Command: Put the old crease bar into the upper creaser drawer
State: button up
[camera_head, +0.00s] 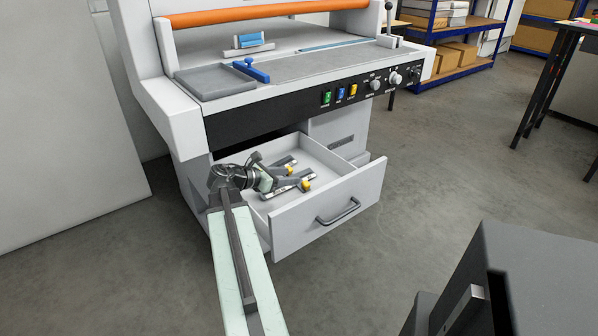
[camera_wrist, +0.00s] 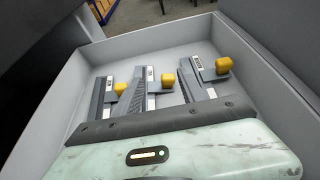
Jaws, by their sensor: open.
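The creaser drawer (camera_head: 327,222) is pulled open below the machine's black control panel. In the wrist view, three dark grey bars with yellow knobs lie in the drawer (camera_wrist: 180,36): a left bar (camera_wrist: 101,98), a middle bar (camera_wrist: 152,88) and a right bar (camera_wrist: 201,80). Nothing readable tells which is the old crease bar. My gripper (camera_head: 284,184) is over the drawer's left part, open, with its fingers near the bars. I cannot tell whether a bar lies between them. In the head view my gripper hides part of the bars.
The creaser (camera_head: 300,40) has a grey tray (camera_head: 215,82) and a blue-handled tool (camera_head: 251,69) on its bed. A dark grey cabinet (camera_head: 520,270) stands at the front right. A blue shelf (camera_head: 470,55) with boxes is behind. The floor between is clear.

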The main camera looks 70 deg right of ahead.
jog(key=p+v, duration=0.1)
jog(key=v, duration=0.5)
